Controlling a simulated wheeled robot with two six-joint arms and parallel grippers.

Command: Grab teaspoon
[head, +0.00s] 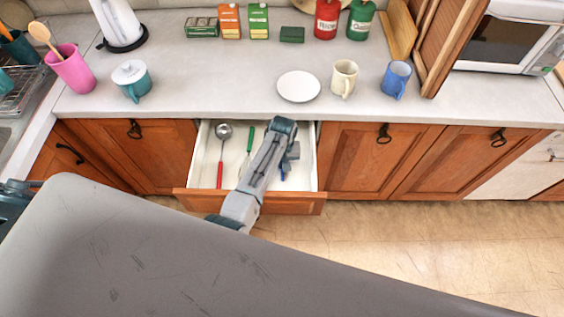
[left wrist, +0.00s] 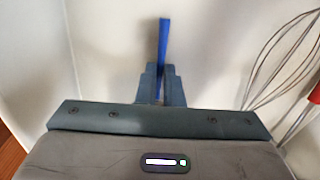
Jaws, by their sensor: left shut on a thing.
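The open drawer (head: 311,172) sits under the counter. My left gripper (head: 288,160) reaches down into its right part. In the left wrist view the left gripper (left wrist: 160,88) is shut on a blue-handled utensil (left wrist: 164,45). The blue handle stands out straight past the fingertips, near the pale drawer wall. A bit of this blue utensil (head: 283,175) shows below the gripper in the head view. Its other end is hidden, so I cannot confirm from its shape that it is the teaspoon. My right gripper is not in view.
The drawer also holds a red-handled ladle (head: 221,152) and a green-handled utensil (head: 249,141). Whisk wires (left wrist: 283,62) show right of the gripper in the wrist view. A white plate (head: 298,87) and mugs stand on the counter (head: 220,97) above.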

